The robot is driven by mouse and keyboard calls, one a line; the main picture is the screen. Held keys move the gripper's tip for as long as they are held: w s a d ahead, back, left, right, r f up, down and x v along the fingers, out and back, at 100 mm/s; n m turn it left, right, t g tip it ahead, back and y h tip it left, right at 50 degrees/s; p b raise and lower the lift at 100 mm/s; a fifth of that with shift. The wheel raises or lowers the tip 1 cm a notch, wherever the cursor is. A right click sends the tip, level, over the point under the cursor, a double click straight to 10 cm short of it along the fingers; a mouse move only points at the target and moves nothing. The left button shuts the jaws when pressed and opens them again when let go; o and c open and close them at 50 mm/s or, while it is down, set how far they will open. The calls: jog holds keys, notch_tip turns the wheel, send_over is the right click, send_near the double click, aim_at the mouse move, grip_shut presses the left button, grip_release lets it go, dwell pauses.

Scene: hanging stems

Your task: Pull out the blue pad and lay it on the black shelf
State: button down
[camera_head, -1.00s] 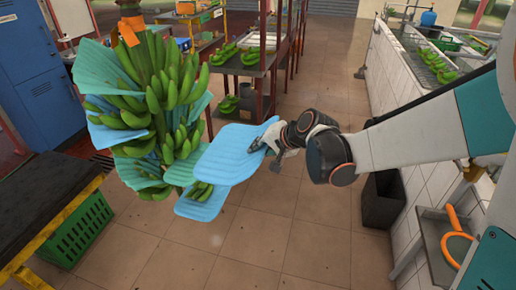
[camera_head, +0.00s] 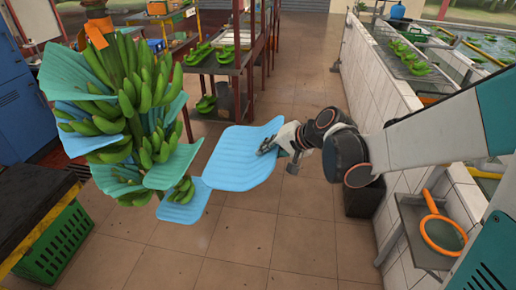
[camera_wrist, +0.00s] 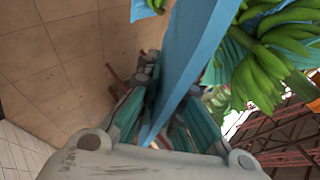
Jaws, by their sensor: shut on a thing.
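My gripper (camera_head: 272,146) is shut on the right edge of a light-blue ribbed pad (camera_head: 238,160), which hangs out over the floor. The pad is to the right of the hanging banana bunch (camera_head: 125,95) and looks clear of its fruit; its lower left corner overlaps another blue pad (camera_head: 185,206) in the picture. In the wrist view the held pad (camera_wrist: 190,55) shows nearly edge-on between my fingers, with bananas (camera_wrist: 265,55) beside it. A black shelf (camera_head: 35,200) with a yellow edge stands at the lower left. Nothing shows lying on its visible top.
Several other blue-green pads (camera_head: 70,75) remain between the banana tiers. A green crate (camera_head: 55,245) sits under the black shelf. A tiled basin wall (camera_head: 365,100) and an orange-rimmed net (camera_head: 440,235) are on the right. The floor (camera_head: 270,235) in the middle is clear.

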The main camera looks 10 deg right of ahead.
jog(key=s+d, duration=0.2)
jog(key=d, duration=0.5)
jog(key=shift+s+d, duration=0.15)
jog(key=shift+s, duration=0.2)
jog(key=shift+f, duration=0.1)
